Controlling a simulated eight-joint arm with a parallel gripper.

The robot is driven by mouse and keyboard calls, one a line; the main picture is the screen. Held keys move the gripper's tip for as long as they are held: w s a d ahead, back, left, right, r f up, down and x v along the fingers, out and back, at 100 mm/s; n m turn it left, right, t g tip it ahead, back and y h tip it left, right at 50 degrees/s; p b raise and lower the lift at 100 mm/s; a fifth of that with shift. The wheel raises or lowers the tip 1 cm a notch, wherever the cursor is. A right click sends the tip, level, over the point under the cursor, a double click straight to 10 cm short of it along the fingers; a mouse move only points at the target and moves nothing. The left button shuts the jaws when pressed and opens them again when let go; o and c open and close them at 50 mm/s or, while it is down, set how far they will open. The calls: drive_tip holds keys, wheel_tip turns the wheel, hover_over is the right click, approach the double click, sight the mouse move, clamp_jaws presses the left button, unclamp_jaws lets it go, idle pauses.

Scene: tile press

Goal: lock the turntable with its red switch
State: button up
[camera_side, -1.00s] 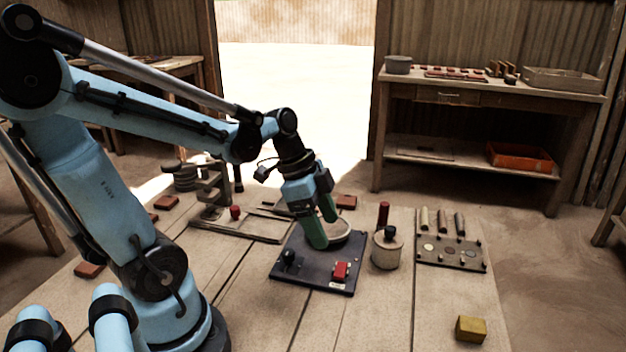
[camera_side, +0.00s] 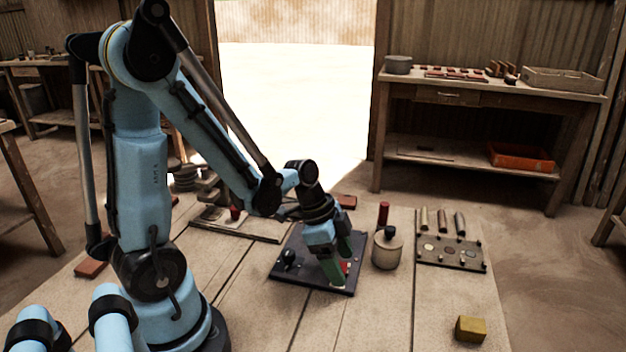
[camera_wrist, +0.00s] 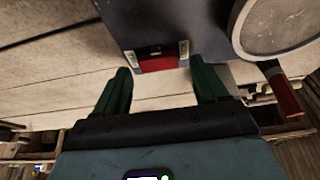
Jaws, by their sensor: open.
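The red switch (camera_wrist: 158,63) sits at the edge of the dark base plate (camera_wrist: 185,18), between two pale markings in the wrist view. In the side view the plate (camera_side: 290,268) lies on the table, and a sliver of the switch (camera_side: 345,267) shows behind my fingers. My gripper (camera_wrist: 158,78) is open, its two green fingers on either side of the switch in the wrist view. In the side view my gripper (camera_side: 340,280) is low over the plate's front right. Contact with the switch cannot be told.
A tool board (camera_side: 450,254) lies farther right, and a yellow block (camera_side: 470,328) sits at the front right. The table between plate and block is clear.

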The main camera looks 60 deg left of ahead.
idle(0.3)
drive_tip(key=c, duration=1.1)
drive_tip(key=shift+o, duration=0.2)
drive_tip(key=shift+w+a+f+g+h, duration=0.1)
drive_tip(key=shift+g+h, duration=0.3)
drive_tip(key=shift+g, duration=0.1)
drive_tip(key=o, duration=1.1)
drive_tip(key=shift+c, duration=0.2)
drive_tip(key=v, duration=1.2)
